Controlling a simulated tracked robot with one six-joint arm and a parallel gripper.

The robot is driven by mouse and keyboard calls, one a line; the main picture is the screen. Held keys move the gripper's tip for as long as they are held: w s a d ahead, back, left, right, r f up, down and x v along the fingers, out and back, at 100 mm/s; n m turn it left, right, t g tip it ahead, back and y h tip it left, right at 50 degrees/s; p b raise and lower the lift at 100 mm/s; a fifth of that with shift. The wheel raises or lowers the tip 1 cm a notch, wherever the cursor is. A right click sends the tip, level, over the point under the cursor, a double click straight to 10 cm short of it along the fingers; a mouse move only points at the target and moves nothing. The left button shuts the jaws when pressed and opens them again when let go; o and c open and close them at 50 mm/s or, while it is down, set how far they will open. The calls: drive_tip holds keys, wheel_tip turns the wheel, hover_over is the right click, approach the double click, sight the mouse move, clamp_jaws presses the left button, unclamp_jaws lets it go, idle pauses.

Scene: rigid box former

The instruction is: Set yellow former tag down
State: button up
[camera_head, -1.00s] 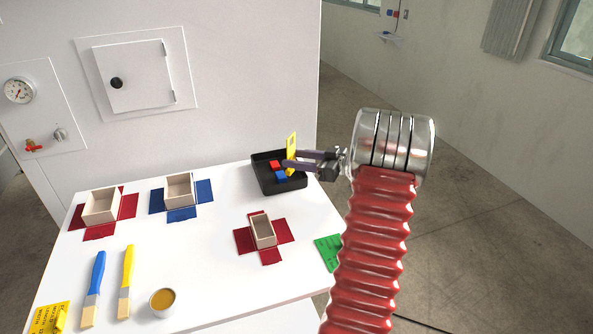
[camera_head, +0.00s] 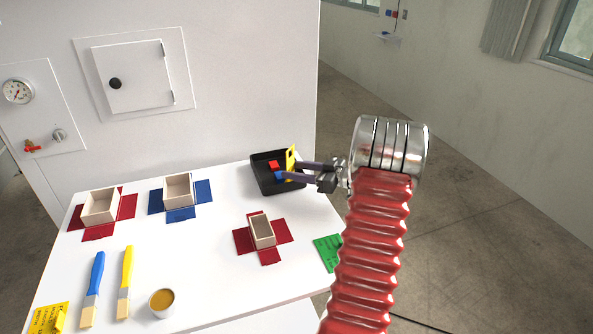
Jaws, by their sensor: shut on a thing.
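The yellow former tag (camera_head: 290,158) stands roughly upright at the right side of the black tray (camera_head: 262,183). Its lower part is low in the tray, partly hidden by my gripper; I cannot tell whether it touches the tray floor. My gripper (camera_head: 287,171) reaches in from the right with its dark fingers shut on the tag. A red block (camera_head: 273,166) and a blue block (camera_head: 280,175) are in the tray close to the tag and fingers.
Box formers on red (camera_head: 127,207) and blue (camera_head: 204,191) sheets stand at the left; another on red (camera_head: 281,229) is front of the tray. Brushes (camera_head: 126,280), a glue pot (camera_head: 162,302), a green card (camera_head: 327,252) and a yellow card (camera_head: 50,316) lie nearer.

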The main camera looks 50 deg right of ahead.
drive_tip(key=o, duration=1)
drive_tip(key=shift+f, duration=0.1)
drive_tip(key=v, duration=1.2)
drive_tip(key=shift+s, duration=0.1)
